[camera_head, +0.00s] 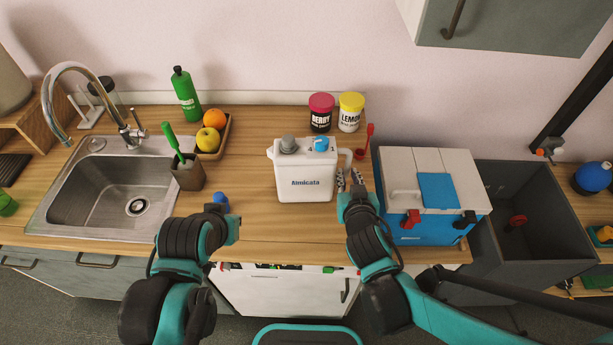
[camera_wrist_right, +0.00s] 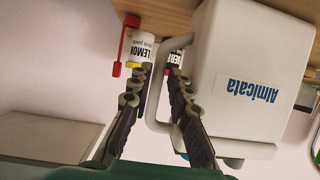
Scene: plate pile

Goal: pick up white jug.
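The white jug (camera_head: 305,175), labelled "Almicata", stands upright on the wooden counter with a grey cap and a blue cap on top. It also shows in the right wrist view (camera_wrist_right: 250,60), with its handle (camera_wrist_right: 154,92) on the left side. My right gripper (camera_head: 349,181) is at the jug's right side by the handle. In the right wrist view its fingers (camera_wrist_right: 158,70) are apart, with the handle's outer bar between them; I cannot tell whether either touches it. My left arm ends (camera_head: 232,228) over the counter's front edge, its fingers not distinguishable.
A blue and white cooler box (camera_head: 432,190) stands close right of my right gripper. Berry (camera_head: 320,113) and lemon (camera_head: 351,112) tubs and a red scoop (camera_head: 368,136) are behind. A brown cup (camera_head: 188,174), small blue object (camera_head: 222,203) and sink (camera_head: 110,190) are left.

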